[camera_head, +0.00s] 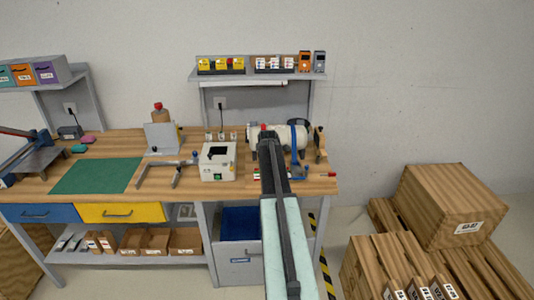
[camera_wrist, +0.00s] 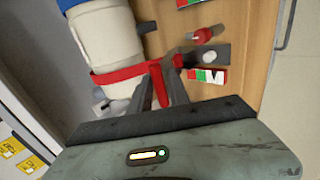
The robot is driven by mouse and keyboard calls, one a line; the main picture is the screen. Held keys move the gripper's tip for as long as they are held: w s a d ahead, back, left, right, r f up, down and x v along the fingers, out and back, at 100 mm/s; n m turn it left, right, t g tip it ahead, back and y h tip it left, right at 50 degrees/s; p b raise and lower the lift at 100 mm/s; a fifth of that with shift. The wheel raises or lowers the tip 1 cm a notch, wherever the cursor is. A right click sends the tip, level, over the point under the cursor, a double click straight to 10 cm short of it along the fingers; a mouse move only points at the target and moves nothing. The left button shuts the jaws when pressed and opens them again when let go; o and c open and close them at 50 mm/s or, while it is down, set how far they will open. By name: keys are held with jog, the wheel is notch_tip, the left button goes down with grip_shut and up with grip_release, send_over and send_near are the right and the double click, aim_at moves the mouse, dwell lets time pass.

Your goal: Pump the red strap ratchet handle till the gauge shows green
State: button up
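A white cylinder (camera_wrist: 112,45) lies on the wooden bench with a red strap (camera_wrist: 118,75) around it. The red strap's ratchet handle (camera_wrist: 158,86) is between the two dark fingers of my gripper (camera_wrist: 161,80), which appear closed on it from both sides. A small gauge strip (camera_wrist: 207,76) with green, red and white parts lies just right of the fingers; its reading is too small to tell. In the head view my gripper (camera_head: 267,134) is in front of the white cylinder (camera_head: 260,133), hiding most of the red strap.
A blue strap (camera_head: 298,137) circles the cylinder's right part. A second gauge strip (camera_wrist: 192,2) and a red-tipped piece (camera_wrist: 202,36) are near. A white box device (camera_head: 217,162) stands left of my arm. A shelf (camera_head: 255,75) hangs above. Wooden crates (camera_head: 450,205) stand at right.

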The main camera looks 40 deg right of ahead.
jog(key=shift+s, duration=0.1)
jog(key=p+v, duration=0.5)
jog(key=v, duration=0.2)
jog(key=shift+s+r, duration=0.25)
jog(key=shift+r, duration=0.1)
jog(key=shift+a, duration=0.1)
